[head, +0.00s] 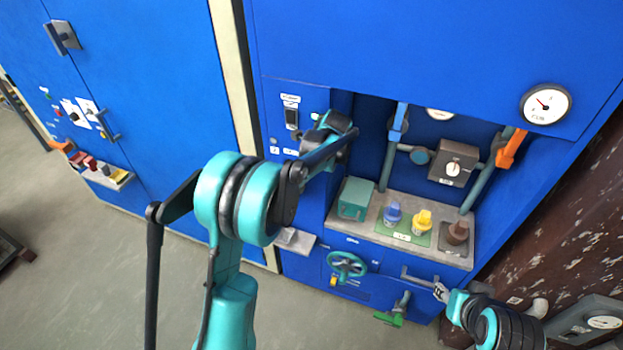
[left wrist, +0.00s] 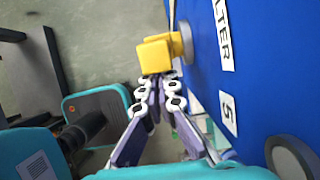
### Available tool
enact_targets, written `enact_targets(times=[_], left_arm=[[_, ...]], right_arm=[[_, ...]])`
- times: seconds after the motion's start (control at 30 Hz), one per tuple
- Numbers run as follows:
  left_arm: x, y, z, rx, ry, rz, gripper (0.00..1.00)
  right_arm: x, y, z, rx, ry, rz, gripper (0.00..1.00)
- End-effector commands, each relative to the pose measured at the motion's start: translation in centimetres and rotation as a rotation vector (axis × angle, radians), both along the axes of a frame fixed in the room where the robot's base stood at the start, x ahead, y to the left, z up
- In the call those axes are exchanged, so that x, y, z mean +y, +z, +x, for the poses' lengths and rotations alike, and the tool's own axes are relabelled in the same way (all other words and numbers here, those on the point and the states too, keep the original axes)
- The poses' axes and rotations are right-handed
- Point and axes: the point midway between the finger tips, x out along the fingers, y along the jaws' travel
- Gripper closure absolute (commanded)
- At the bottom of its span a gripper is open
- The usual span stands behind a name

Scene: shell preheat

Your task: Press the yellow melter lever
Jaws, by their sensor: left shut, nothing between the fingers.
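The yellow melter lever (left wrist: 160,55) is a blocky yellow handle on a round grey mount on the blue panel, beside a label ending in "LTER". My left gripper (left wrist: 160,84) is shut and empty, its fingertips right at the lever's near edge; I cannot tell whether they touch. In the head view my left arm covers much of the panel's left part, and I cannot make out this lever or the left fingertips there. My right gripper (head: 441,292) is low at the right, close to a grey handle on the cabinet front; its fingers are too small to read.
A recessed shelf (head: 385,230) holds a teal box (head: 355,198) and blue, yellow and brown knobbed items. A green handwheel (head: 346,264) sits below. A gauge (head: 546,104) is at upper right. A rusty wall (head: 560,190) bounds the right. Open floor (head: 70,240) lies left.

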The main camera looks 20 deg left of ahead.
Motion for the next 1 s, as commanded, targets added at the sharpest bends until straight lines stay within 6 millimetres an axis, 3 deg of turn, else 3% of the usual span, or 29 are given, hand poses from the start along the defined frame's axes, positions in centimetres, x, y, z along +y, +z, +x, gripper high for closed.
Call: enact_targets(times=[0.2, 0.67, 1.0], left_arm=[[2.5, 1.0, 0.0, 0.006, 0.008, -0.206, 1.0], [6.8, 0.9, 0.2, 0.02, 0.005, -0.623, 1.0], [8.7, 0.4, 0.3, 0.022, 0.0, -0.628, 1.0]], right_arm=[[0.0, 1.7, 0.0, 0.0, 0.0, 0.0, 0.6], [0.0, 2.5, 0.0, 0.0, 0.0, 0.0, 0.6], [0.0, 2.4, 0.0, 0.0, 0.0, 0.0, 0.6]])
